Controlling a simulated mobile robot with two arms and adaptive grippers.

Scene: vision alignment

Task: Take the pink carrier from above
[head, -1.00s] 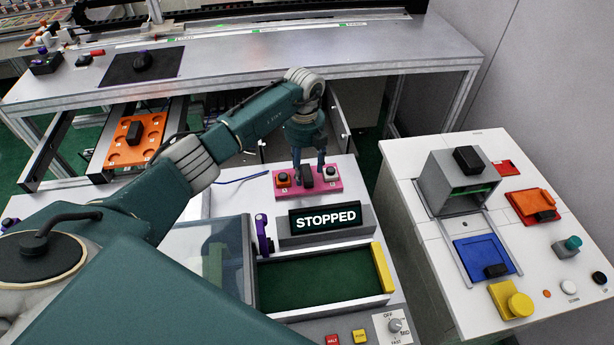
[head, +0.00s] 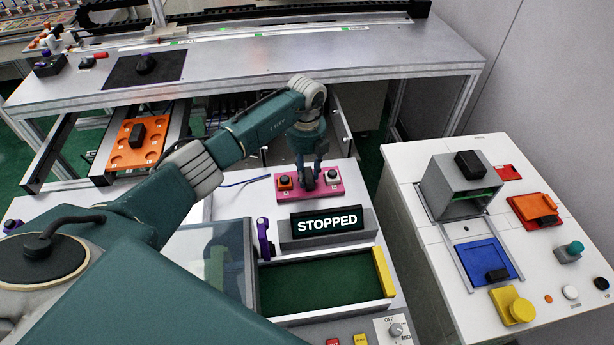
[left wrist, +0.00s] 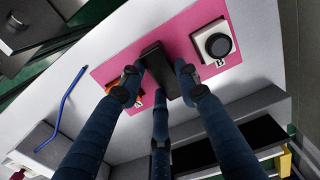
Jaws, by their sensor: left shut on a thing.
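The pink carrier (head: 325,191) lies on the white table behind the STOPPED display. It is a flat pink plate with an upright black handle block in its middle, an orange-based button at its left and a white-based button at its right. In the left wrist view the pink plate (left wrist: 178,32) and the black handle (left wrist: 163,70) show between my fingers. My left gripper (head: 309,181) comes down from above and is shut on the handle, partly hiding it in the head view. The carrier appears to rest on the table. My right gripper is not in view.
The STOPPED display (head: 327,221) stands just in front of the carrier, with a green-floored tray (head: 320,283) before it. A purple part (head: 263,238) stands at left. A blue cable (head: 243,182) lies left of the carrier. A white side table (head: 438,205) stands at right.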

